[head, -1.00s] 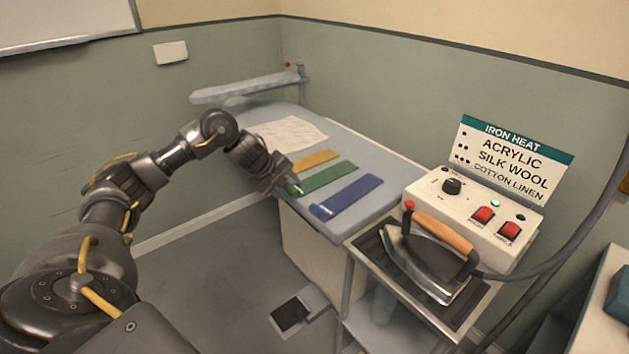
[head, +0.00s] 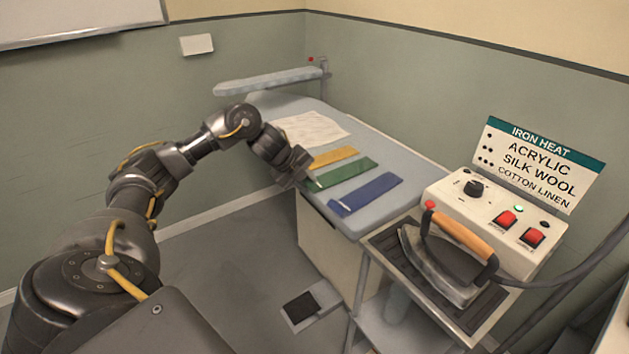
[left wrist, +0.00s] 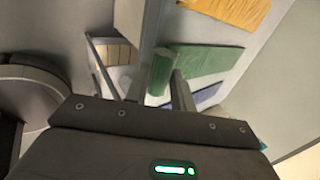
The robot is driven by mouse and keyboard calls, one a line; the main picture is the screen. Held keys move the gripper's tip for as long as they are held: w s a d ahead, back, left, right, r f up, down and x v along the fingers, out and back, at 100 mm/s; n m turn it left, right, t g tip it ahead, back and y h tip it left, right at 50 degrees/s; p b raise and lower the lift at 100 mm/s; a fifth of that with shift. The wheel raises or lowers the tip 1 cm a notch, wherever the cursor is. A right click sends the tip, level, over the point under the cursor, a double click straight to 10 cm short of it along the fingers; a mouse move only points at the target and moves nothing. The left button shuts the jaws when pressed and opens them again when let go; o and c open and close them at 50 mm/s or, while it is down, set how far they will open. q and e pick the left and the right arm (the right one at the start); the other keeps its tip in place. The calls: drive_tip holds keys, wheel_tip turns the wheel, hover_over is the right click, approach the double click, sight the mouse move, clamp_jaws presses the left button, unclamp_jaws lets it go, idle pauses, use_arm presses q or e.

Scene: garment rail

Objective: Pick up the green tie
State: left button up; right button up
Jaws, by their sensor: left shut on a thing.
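The green tie (head: 345,174) lies flat on the ironing board between a yellow tie (head: 334,157) and a blue tie (head: 366,194). My left gripper (head: 308,184) is at the near left end of the green tie, at the board's edge. In the left wrist view the green tie (left wrist: 212,64) runs to the right on the board, and its near end (left wrist: 162,70) is between the fingers. The left gripper (left wrist: 160,92) is shut on that end. My right gripper is not in view.
The padded ironing board (head: 385,163) holds a white cloth (head: 308,129) farther back. An iron (head: 442,262) stands on a dark rest at the right, beside a control box (head: 490,220) and an iron heat sign (head: 543,165). A sleeve board (head: 268,80) stands behind.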

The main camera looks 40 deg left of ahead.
use_arm(q)
drive_tip(key=shift+r, duration=0.45)
drive_tip(key=s+a+r+b, duration=0.1)
drive_tip(key=s+a+r, duration=0.3)
drive_tip(key=s+r, duration=0.8)
drive_tip(key=shift+s+b, duration=0.4)
drive_tip(key=shift+s, duration=0.35)
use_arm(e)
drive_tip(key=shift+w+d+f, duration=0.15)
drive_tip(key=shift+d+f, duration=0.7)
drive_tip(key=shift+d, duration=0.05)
